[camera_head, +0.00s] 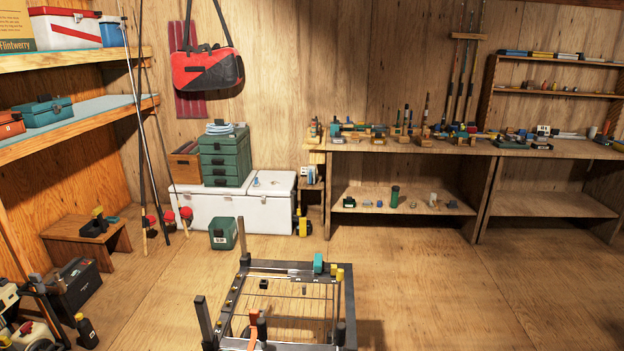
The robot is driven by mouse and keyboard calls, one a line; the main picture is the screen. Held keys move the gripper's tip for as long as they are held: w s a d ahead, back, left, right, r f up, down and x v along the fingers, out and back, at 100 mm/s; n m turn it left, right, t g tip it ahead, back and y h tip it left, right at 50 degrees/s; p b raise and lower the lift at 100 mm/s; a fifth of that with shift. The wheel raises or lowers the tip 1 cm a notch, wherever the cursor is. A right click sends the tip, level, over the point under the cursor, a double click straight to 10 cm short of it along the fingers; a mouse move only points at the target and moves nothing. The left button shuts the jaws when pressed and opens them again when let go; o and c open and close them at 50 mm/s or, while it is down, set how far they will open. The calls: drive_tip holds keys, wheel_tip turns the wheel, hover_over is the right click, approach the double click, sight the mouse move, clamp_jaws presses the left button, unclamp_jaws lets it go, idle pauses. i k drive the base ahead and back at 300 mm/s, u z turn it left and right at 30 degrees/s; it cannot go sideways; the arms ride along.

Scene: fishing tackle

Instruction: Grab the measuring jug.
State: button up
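I cannot pick out the measuring jug for certain in the head view. A small pale vessel (433,199) stands on the lower shelf of the long bench, but it is too small to tell what it is. A small whitish cup-like thing (592,132) stands at the right end of the bench top; its kind is also unclear. My gripper is not in view.
A low dark metal frame (300,265) with upright posts stands at the front middle. The workbench (400,145) is crowded with small tackle. A white cooler (225,208), green boxes (225,155) and rods stand left. The floor (480,290) at right is clear.

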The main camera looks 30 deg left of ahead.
sight(311, 170)
drive_tip(key=z, duration=0.45)
drive_tip(key=i, duration=2.65)
drive_tip(key=u, duration=2.05)
drive_tip(key=i, duration=4.2)
drive_tip(key=u, duration=1.75)
drive_tip(key=i, duration=0.1)
drive_tip(key=u, duration=0.25)
